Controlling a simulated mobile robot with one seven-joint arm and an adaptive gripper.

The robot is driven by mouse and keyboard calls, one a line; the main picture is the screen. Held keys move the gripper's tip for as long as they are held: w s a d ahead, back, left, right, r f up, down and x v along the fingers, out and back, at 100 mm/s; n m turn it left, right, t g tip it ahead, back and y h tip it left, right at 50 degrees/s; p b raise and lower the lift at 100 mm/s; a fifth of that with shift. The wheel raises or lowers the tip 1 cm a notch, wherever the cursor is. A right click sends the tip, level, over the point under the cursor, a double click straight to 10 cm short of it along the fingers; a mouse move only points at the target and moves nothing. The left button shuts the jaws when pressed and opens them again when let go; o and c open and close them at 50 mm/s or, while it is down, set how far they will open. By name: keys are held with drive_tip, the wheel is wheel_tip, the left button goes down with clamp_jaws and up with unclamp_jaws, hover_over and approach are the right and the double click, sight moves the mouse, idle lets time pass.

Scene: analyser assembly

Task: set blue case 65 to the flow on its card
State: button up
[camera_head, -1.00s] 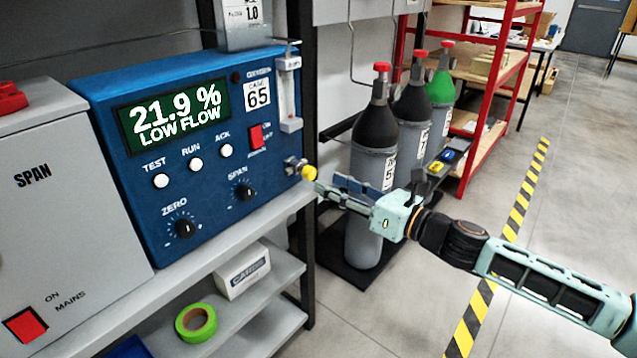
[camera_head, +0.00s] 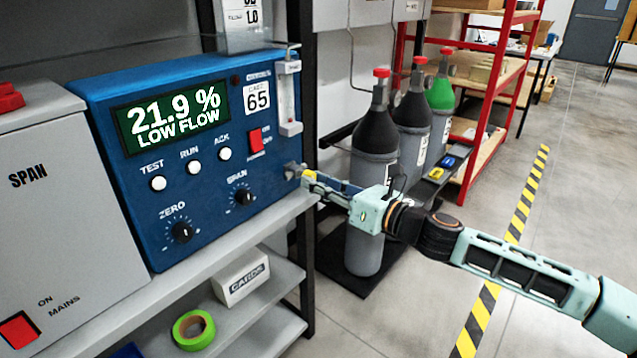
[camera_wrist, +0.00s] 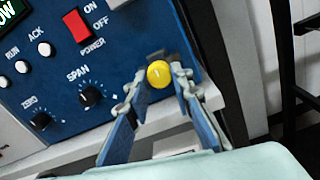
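The blue case (camera_head: 215,190) labelled 65 stands on a grey shelf; its display (camera_head: 178,115) reads 21.9 % LOW FLOW. A card (camera_head: 247,14) reading 1.0 stands on top; its smaller text is unclear. A clear upright flow tube (camera_head: 288,95) is on the case's right front edge; its float level is too small to read. The yellow knob (camera_wrist: 159,74) is at the case's lower right. My gripper (camera_wrist: 161,80) is open, a finger on each side of the knob, with contact unclear. In the head view my gripper (camera_head: 308,179) mostly hides the knob.
A grey SPAN unit (camera_head: 50,190) with a red mains switch stands left of the case. Gas cylinders (camera_head: 372,160) stand behind my gripper. Green tape (camera_head: 193,330) and a CARDS box (camera_head: 242,277) are on the lower shelf. The floor at right is clear.

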clamp_jaws()
drive_tip(key=n, duration=2.6)
drive_tip(key=shift+d+p, duration=0.1)
drive_tip(key=shift+p, duration=0.2)
drive_tip(key=shift+r+n, duration=0.1)
drive_tip(key=shift+n, duration=0.3)
